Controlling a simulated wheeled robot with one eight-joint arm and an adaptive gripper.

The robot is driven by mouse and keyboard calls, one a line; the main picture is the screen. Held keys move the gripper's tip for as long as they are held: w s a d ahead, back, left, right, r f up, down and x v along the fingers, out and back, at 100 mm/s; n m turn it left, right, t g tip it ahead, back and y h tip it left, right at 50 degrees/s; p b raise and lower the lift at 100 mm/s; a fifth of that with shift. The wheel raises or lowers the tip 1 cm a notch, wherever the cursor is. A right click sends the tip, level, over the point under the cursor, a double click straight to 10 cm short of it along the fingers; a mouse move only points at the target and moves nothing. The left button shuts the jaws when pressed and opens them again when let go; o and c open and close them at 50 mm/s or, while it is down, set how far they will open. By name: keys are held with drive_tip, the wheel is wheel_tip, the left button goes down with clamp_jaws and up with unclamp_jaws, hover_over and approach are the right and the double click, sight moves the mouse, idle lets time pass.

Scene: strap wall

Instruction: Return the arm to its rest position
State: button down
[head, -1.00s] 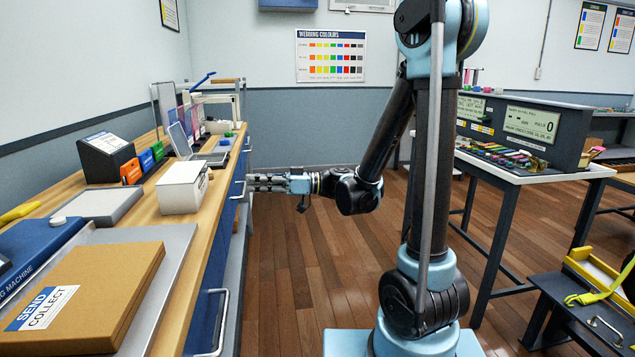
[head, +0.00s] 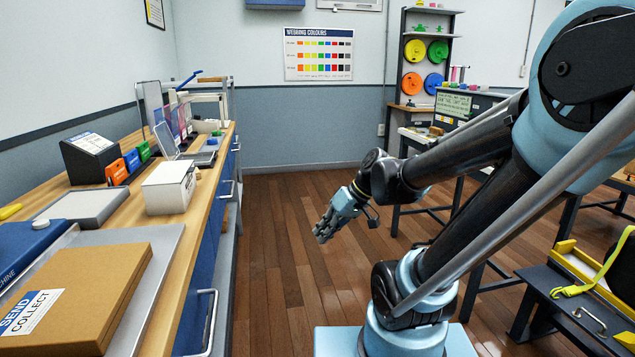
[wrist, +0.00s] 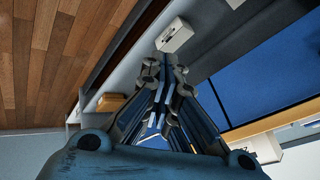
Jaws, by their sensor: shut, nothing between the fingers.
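My gripper (head: 325,228) hangs over the open wooden floor in the middle of the head view, pointing down and to the left. It is clear of the counter on the left. In the wrist view my gripper (wrist: 168,75) points away from the camera, with its fingers close together and nothing held. My arm is bent, with its upper links leaning to the right of the head view.
A wooden counter (head: 190,240) with blue drawers (head: 215,225) runs along the left. It carries a cardboard box (head: 75,295) and a white box (head: 170,187). A black bench with a yellow strap (head: 575,290) stands at right. The floor (head: 285,220) between is free.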

drive_tip(key=s+d+f+m+h, duration=0.2)
drive_tip(key=s+d+m+h, duration=0.1)
drive_tip(key=d, duration=0.5)
drive_tip(key=s+d+f+m+h, duration=0.3)
drive_tip(key=d+h, duration=0.1)
drive_tip(key=d, duration=0.5)
drive_tip(key=shift+s+d+m+t, duration=0.15)
drive_tip(key=shift+s+m+t, duration=0.15)
drive_tip(key=shift+s+m, duration=0.1)
